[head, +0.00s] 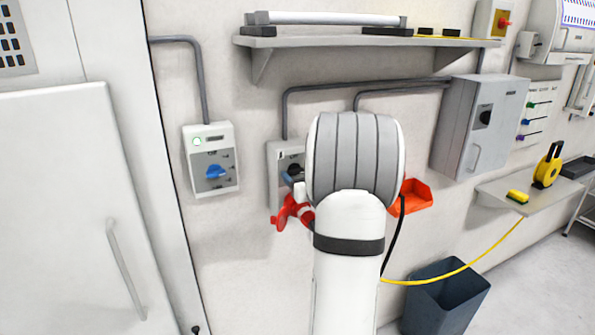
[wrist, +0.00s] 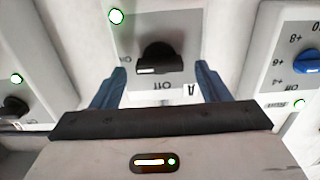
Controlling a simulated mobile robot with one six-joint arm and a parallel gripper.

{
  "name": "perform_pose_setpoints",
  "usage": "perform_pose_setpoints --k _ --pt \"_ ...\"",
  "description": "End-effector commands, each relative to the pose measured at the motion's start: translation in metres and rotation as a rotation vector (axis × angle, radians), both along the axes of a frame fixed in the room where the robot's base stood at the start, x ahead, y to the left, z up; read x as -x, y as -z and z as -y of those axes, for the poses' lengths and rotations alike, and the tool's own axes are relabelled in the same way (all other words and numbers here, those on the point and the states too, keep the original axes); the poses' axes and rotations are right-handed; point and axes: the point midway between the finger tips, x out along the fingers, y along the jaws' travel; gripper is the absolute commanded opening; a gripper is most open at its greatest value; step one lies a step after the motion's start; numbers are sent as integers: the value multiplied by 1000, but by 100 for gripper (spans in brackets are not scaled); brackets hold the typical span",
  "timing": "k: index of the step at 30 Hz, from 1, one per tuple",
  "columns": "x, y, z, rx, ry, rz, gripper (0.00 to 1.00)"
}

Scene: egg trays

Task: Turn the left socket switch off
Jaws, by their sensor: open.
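The switch box labelled A (wrist: 191,91) is in the middle of the wrist view, upside down there. I cannot tell exactly where the knob points. My gripper (wrist: 160,68) is open, its blue fingers on either side of the knob; contact is unclear. In the head view the box (head: 279,152) is mostly hidden behind my arm, with a blue finger of my gripper (head: 291,179) in front of it.
A box with a blue dial (head: 215,171) is on the wall to the left. Another box with a black knob (wrist: 14,106) shows at the left of the wrist view. A red object (head: 291,213) is below the switch box, and an orange bin (head: 412,196) is right of my arm.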

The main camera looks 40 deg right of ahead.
Motion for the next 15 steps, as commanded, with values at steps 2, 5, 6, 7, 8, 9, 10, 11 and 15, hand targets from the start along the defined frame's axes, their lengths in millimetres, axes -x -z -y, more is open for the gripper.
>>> perform_pose_setpoints --k 2,5,6,7,8,9,10,11,15 --pt "-5 -1 1 -1 0 0 69" --pt "-7 0 1 -1 0 -1 69" --pt "-8 0 1 -1 1 -1 69" --pt "-8 0 2 -1 1 0 69" --pt "-7 0 2 -1 1 -1 69" --pt "-7 0 2 -1 1 -1 69" --pt "-7 0 2 -1 1 -1 69" --pt "-7 0 2 -1 1 -1 69" --pt "-7 0 2 -1 1 -1 58"
